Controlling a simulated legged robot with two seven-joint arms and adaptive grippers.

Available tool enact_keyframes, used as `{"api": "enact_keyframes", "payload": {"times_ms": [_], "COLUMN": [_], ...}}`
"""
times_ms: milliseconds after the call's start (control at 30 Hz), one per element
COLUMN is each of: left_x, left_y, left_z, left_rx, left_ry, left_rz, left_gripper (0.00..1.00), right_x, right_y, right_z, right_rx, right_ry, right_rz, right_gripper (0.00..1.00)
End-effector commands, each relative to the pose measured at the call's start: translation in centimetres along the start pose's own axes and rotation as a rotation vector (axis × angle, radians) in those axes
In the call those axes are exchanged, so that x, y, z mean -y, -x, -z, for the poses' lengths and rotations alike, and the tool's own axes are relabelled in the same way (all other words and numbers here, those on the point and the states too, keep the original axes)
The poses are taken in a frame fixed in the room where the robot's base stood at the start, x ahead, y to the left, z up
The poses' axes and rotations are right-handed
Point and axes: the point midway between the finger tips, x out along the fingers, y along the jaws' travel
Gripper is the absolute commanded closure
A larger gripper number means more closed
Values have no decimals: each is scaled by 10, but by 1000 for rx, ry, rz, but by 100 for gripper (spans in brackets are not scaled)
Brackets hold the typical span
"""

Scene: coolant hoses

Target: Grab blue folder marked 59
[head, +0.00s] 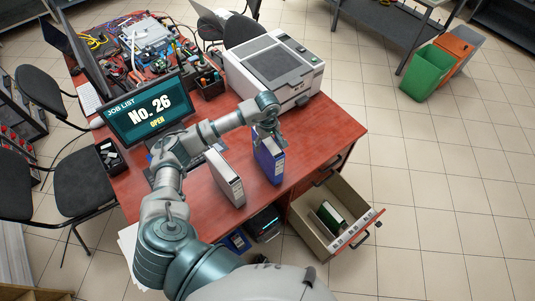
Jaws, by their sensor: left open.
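A blue folder (270,163) stands upright on the red desk, near its front edge. Its spine carries a pale label, but the number is too small to read. My left gripper (266,134) is open at the top of this folder and hides part of its upper edge. I cannot tell whether the fingers touch it. A white-grey folder (228,180) stands upright to its left, apart from it. Another blue item (237,241), perhaps a folder, shows low beneath the desk front. My right gripper is out of view.
An open drawer (350,226) with a green folder juts out at the right front. Bare desk lies right of the blue folder.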

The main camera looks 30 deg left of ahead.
Motion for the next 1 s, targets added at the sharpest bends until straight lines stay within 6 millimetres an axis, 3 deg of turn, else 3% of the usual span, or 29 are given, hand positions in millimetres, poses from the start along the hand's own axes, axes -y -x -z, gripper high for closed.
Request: {"api": "enact_keyframes", "payload": {"times_ms": [233, 533, 1000], "left_x": [0, 0, 0], "left_y": [-2, -2, 5], "left_z": [0, 0, 1], "left_rx": [0, 0, -2], "left_ry": [0, 0, 1], "left_rz": [-1, 0, -3], "left_gripper": [26, 100, 100], "right_x": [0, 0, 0], "right_y": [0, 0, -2], "right_z": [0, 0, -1], "right_rx": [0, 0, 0], "right_ry": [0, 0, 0], "right_rz": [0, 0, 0], "right_gripper": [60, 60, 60]}}
